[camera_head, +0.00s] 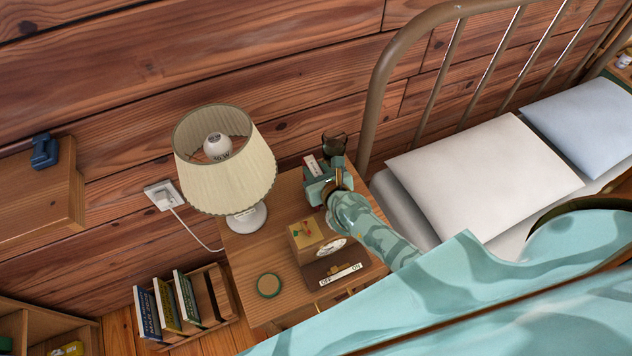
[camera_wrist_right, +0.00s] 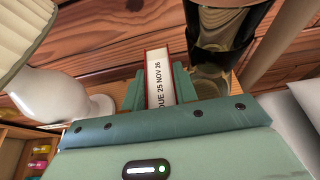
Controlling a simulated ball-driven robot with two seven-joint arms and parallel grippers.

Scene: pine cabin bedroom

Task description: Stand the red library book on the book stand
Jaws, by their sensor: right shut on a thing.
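The red library book (camera_wrist_right: 158,78) stands between the fingers of my right gripper (camera_wrist_right: 160,90). A white label reading "DUE 25 NOV 26" faces the wrist camera, with red cover edges beside it. In the head view the right gripper (camera_head: 322,180) is over the back right of the bedside table (camera_head: 240,247), shut on the book (camera_head: 311,165), which it mostly hides. Whether the book touches the table I cannot tell. A wooden rack (camera_head: 215,292), which looks like the book stand, is low at the left of the table and holds several upright books. My left gripper is not in view.
A lamp (camera_head: 225,170) stands left of the gripper. A dark glossy vessel (camera_wrist_right: 225,35) is close beside the book. A boxy clock (camera_head: 312,240), an OFF/ON box (camera_head: 335,272) and a round coaster (camera_head: 269,285) occupy the table front. The bed (camera_head: 480,175) is at right.

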